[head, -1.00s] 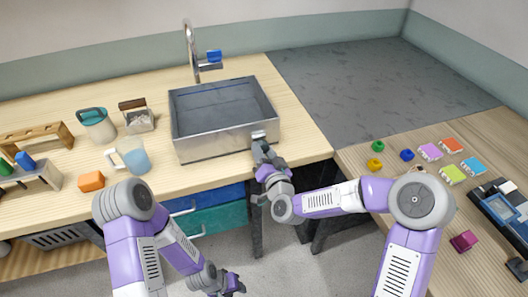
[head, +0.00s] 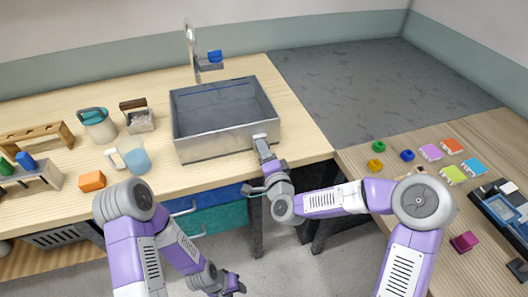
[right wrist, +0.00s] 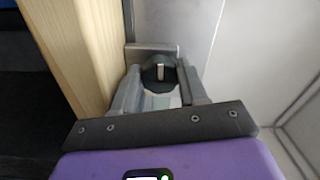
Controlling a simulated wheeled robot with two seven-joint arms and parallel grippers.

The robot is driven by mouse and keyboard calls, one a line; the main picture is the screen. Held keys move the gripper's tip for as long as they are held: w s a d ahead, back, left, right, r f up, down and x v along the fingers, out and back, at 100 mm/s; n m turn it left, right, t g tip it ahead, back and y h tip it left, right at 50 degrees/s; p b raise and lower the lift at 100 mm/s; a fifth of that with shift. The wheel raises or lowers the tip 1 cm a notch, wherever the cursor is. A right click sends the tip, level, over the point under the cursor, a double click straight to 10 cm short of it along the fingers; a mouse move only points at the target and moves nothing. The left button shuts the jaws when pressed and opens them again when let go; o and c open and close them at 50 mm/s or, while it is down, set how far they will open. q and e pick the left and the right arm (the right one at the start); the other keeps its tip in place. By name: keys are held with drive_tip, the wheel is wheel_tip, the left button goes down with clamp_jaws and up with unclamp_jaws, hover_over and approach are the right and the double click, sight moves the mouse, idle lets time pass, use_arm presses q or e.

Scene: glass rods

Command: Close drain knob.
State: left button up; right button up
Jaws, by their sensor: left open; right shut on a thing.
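The drain knob (right wrist: 150,66) is a dark round knob with a pale pointer mark, on a grey mount at the sink's front right corner. In the right wrist view it sits between the fingers of my right gripper (right wrist: 158,88), which is shut on it. The pointer mark runs up and down in that view. In the head view my right gripper (head: 262,146) reaches the sink front and hides the knob. The grey metal sink (head: 205,147) looks empty. My left gripper (head: 233,284) is open and empty, low over the floor in front of the counter.
A faucet with a blue handle (head: 214,56) stands behind the sink. A blue cup (head: 137,161), an orange block (head: 92,181) and a teal-lidded container (head: 98,125) stand to the left. The counter's wooden edge lies close beside my right gripper.

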drive_tip(key=shift+m, duration=0.3)
drive_tip(key=o, duration=1.1)
drive_tip(key=shift+c, duration=0.2)
drive_tip(key=shift+f, duration=0.1)
